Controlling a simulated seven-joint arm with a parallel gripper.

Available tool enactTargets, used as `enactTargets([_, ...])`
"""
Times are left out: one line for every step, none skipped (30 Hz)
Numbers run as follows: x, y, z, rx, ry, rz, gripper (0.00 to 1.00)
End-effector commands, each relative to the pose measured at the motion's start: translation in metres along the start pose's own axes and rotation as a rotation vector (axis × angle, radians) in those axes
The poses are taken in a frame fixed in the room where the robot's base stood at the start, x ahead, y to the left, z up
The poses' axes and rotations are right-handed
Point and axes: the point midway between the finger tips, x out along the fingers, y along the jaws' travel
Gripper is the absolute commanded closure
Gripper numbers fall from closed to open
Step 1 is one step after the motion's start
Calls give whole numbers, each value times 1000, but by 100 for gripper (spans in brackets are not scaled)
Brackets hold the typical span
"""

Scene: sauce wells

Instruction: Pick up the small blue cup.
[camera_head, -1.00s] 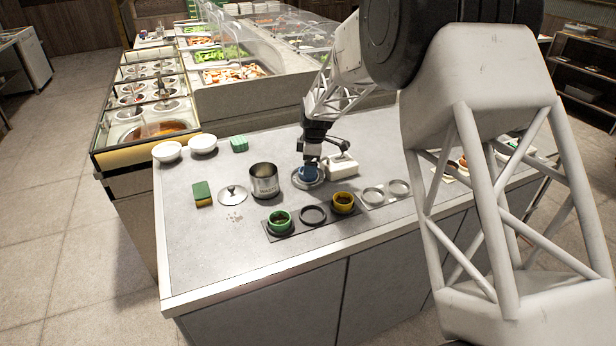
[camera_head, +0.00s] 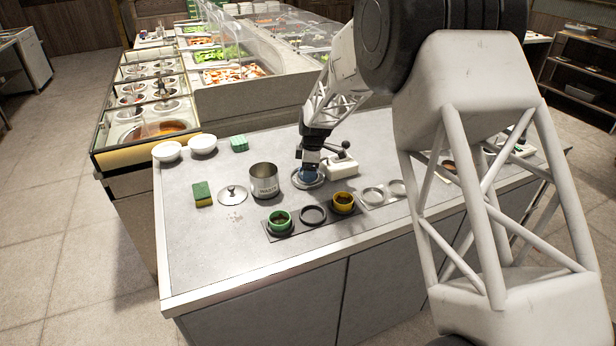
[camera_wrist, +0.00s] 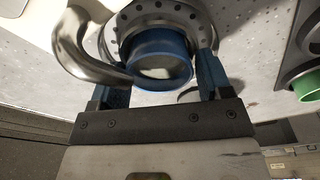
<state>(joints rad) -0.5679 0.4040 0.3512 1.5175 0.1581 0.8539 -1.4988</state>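The small blue cup (camera_head: 310,175) sits on a round metal dish (camera_head: 296,184) on the counter. In the wrist view the blue cup (camera_wrist: 160,62) shows its rim and a pale patch inside, with the perforated metal ring (camera_wrist: 190,12) behind it. My gripper (camera_head: 308,166) is down at the cup, seen from above in the head view. In the wrist view my gripper (camera_wrist: 162,82) has its two blue fingers on either side of the cup, apart, with no clear grip on it. A curved metal tube partly hides the left finger.
The curved metal tube (camera_wrist: 70,45) is close to the left finger. A white block with a lever (camera_head: 341,166) stands right of the cup, a steel pot (camera_head: 264,182) left. A dark holder (camera_head: 297,229) carries green (camera_head: 279,219) and yellow (camera_head: 344,200) cups in front.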

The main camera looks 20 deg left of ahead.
Motion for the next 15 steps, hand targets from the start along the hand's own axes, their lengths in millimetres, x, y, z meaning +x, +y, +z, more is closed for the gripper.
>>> enactTargets([0, 0, 0, 0, 0, 0, 36])
enactTargets([0, 0, 0, 0, 0, 0, 40])
enactTargets([0, 0, 0, 0, 0, 0, 46])
enactTargets([0, 0, 0, 0, 0, 0, 51])
enactTargets([0, 0, 0, 0, 0, 0, 56])
enactTargets([0, 0, 0, 0, 0, 0, 61])
enactTargets([0, 0, 0, 0, 0, 0, 61])
enactTargets([0, 0, 0, 0, 0, 0, 65])
enactTargets([0, 0, 0, 0, 0, 0, 65])
enactTargets([0, 0, 0, 0, 0, 0, 65])
enactTargets([0, 0, 0, 0, 0, 0, 65])
enactTargets([0, 0, 0, 0, 0, 0, 65])
enactTargets([0, 0, 0, 0, 0, 0, 65])
enactTargets([-1, 0, 0, 0, 0, 0, 65])
enactTargets([-1, 0, 0, 0, 0, 0, 65])
